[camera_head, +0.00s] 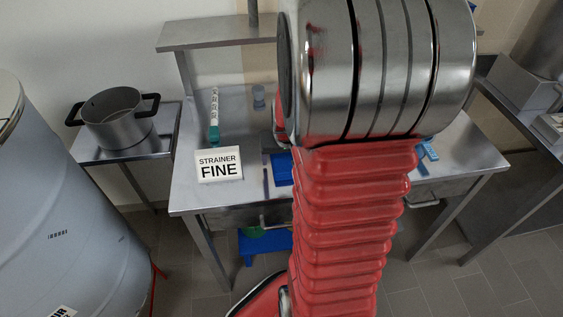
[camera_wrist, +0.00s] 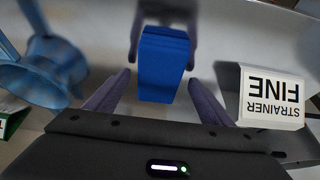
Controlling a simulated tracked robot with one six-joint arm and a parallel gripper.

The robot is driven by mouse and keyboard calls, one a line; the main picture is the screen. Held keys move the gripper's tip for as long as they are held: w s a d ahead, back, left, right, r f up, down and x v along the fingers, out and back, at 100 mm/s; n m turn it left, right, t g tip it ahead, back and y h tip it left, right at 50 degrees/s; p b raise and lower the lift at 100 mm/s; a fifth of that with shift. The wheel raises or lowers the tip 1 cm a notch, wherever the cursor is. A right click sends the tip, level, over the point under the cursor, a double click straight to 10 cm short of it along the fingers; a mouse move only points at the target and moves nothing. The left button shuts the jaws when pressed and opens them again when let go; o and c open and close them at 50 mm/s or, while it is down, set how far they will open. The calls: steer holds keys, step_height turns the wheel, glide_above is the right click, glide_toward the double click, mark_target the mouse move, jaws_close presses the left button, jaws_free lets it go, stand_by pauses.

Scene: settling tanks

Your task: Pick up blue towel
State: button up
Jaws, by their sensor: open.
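The blue towel (camera_wrist: 163,63) is a folded, block-like bundle in the upper middle of the wrist view. It also shows in the head view (camera_head: 282,168) on the steel table, partly hidden behind my arm. My gripper (camera_wrist: 160,78) is open, with one purple-grey finger to the left of the towel and one to the right. Gaps show between the fingers and the towel. Most of my gripper is hidden behind my arm in the head view.
A white "STRAINER FINE" sign (camera_head: 219,166) stands left of the towel, close to my gripper in the wrist view (camera_wrist: 271,97). The steel table (camera_head: 190,185) has an upper shelf (camera_head: 215,33). A pot (camera_head: 118,118) stands on a side table; a blue stool (camera_head: 265,243) is below.

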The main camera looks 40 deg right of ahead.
mark_target(283, 160)
stand_by(0.3)
steer(key=c, duration=1.2)
steer(key=shift+o, duration=0.2)
steer(key=shift+r, duration=0.1)
step_height(283, 160, up, 10)
